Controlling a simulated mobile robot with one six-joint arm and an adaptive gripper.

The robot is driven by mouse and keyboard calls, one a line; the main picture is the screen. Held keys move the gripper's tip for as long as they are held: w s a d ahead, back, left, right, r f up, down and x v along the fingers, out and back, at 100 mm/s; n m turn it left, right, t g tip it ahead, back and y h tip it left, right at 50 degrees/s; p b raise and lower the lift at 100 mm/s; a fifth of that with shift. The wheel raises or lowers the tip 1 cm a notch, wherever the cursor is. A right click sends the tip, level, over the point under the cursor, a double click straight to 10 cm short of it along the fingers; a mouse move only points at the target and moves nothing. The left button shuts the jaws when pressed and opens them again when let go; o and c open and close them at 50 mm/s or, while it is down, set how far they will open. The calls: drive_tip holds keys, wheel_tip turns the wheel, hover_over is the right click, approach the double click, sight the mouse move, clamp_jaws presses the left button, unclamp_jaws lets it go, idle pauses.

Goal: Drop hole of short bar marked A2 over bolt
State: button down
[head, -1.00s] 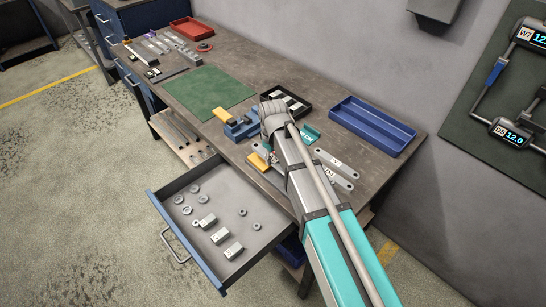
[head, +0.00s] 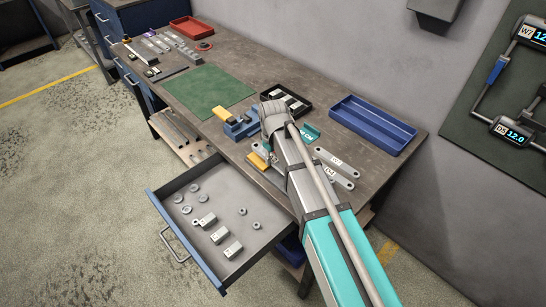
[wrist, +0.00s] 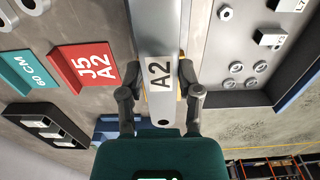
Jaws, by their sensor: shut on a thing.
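The short bar marked A2 (wrist: 163,98) is a flat silvery bar with a black-on-white label, seen in the wrist view. My gripper (wrist: 161,92) is shut on it, with one finger at each long side. A round hole shows near the bar's rounded end, close to my gripper's body. The bar's far end runs out of the top of the wrist view. I cannot make out the bolt in either current view. In the head view my arm hides most of the gripper and the bar.
A red sign reading J5 A2 (wrist: 87,68) and a teal 60 CM sign (wrist: 28,70) stand beside the bar. The open drawer (head: 262,252) holds washers and marked blocks. A blue vise (head: 240,127), a black tray (head: 304,110) and a blue tray (head: 373,126) are on the bench.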

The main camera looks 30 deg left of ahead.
drive_tip(key=shift+f+b, duration=1.65)
drive_tip(key=shift+f, duration=0.05)
idle(0.3)
idle(0.3)
drive_tip(key=shift+c, duration=1)
unclamp_jaws()
drive_tip(key=shift+r, duration=0.15)
wheel_tip(320, 180, up, 8)
drive_tip(key=p, duration=0.8)
drive_tip(key=shift+r+p, duration=0.1)
drive_tip(key=shift+p, duration=0.2)
drive_tip(key=w+d, duration=0.5)
drive_tip(key=d, duration=0.7)
drive_tip(key=w+d, duration=0.6)
drive_tip(key=d, duration=0.6)
drive_tip(key=shift+r+n+p, duration=0.4)
drive_tip(key=shift+r, duration=0.05)
